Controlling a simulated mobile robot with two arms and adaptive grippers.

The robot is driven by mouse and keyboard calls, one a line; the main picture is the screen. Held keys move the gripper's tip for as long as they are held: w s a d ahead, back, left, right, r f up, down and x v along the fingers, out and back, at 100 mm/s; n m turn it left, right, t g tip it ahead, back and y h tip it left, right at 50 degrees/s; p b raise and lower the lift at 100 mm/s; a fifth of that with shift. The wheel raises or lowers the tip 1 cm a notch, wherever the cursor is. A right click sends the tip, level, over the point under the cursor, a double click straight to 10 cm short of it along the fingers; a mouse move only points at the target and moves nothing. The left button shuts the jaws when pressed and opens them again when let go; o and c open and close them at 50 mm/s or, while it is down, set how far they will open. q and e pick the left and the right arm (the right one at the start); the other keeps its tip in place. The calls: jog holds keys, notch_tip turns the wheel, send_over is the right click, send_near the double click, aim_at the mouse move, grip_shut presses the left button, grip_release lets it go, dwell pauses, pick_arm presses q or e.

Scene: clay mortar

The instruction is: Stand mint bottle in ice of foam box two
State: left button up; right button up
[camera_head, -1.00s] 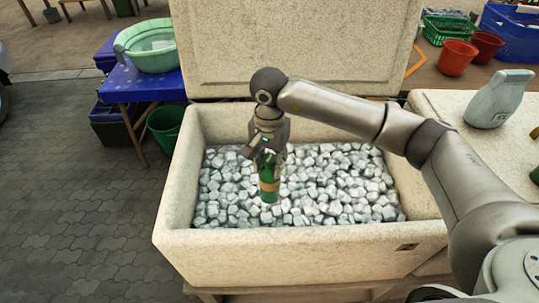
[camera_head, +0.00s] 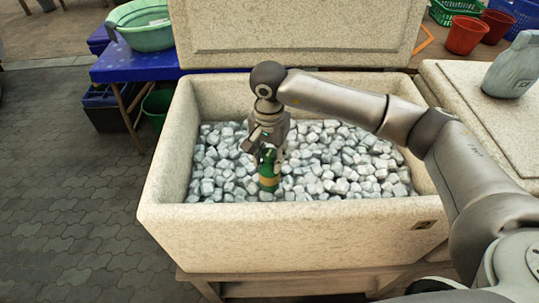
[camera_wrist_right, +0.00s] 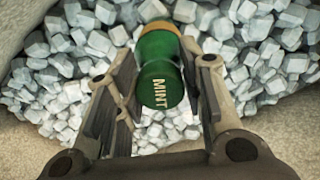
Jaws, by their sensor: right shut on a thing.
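The green mint bottle (camera_head: 268,177) has a tan band, and its end toward the camera reads MINT in the right wrist view (camera_wrist_right: 158,85). My right gripper (camera_head: 268,152) is shut on the bottle from above and holds it roughly upright. The bottle's lower end is at the ice (camera_head: 335,165); I cannot tell how deep it sits. The ice fills the open foam box (camera_head: 290,232), whose lid (camera_head: 300,35) stands up behind. No number shows on the box. My left gripper is not in view.
A closed foam box (camera_head: 490,115) with a pale grey bottle (camera_head: 510,65) on it stands at the right. A blue table (camera_head: 140,66) with a green basin (camera_head: 146,27) is at the left. Red pots (camera_head: 465,36) stand at the back right. Paving at the left is clear.

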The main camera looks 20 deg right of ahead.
dwell(0.7)
jog(key=shift+f+b, duration=0.1)
jog(key=shift+b, duration=0.3)
jog(key=o, duration=1.1)
jog(key=shift+o, duration=0.2)
jog(key=o, duration=0.4)
